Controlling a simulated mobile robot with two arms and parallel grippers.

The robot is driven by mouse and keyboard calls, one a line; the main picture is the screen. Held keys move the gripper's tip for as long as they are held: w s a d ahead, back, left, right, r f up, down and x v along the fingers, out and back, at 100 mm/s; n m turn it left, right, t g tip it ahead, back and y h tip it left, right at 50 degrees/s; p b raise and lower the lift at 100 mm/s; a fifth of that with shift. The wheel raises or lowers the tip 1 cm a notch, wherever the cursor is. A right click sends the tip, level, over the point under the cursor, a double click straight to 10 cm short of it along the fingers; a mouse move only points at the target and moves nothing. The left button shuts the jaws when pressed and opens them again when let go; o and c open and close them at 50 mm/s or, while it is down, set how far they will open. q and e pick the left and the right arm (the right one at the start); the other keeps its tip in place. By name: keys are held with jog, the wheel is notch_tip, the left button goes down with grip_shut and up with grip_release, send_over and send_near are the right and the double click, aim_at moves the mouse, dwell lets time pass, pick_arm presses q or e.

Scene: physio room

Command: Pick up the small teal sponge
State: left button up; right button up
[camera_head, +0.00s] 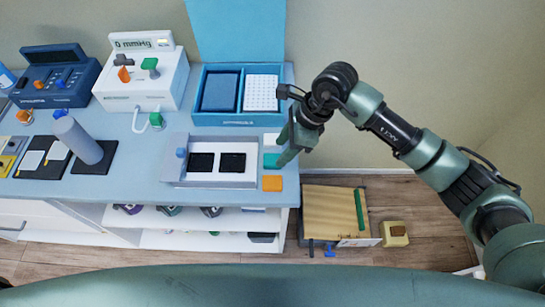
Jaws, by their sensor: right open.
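The small teal sponge (271,160) lies flat near the right edge of the blue-grey counter (137,178), between a white square piece (271,140) and an orange one (272,183). My right gripper (284,154) points down at the sponge's right side, its fingers close over its right edge. The gripper is open with nothing held in it. I cannot tell whether a finger touches the sponge. The gripper hides part of the sponge's right side. My left gripper is not in view.
A grey tray (173,170) with two black pads lies just left of the sponge. An open blue case (203,119) stands behind. A white mmHg device (117,90) and a grey cylinder (79,140) are further left. A wooden-topped box (325,210) stands below the counter's right edge.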

aim_at(275, 159)
jog(key=p+x, duration=0.1)
jog(key=x, duration=0.2)
jog(key=shift+s+a+f, duration=0.1)
jog(key=shift+s+f, duration=0.05)
jog(key=shift+a+f, duration=0.1)
jog(key=shift+f, duration=0.1)
grip_shut()
jog(key=shift+r, duration=0.1)
notch_tip(275, 159, up, 20)
jog(key=b, duration=0.4)
jog(key=shift+b, duration=0.3)
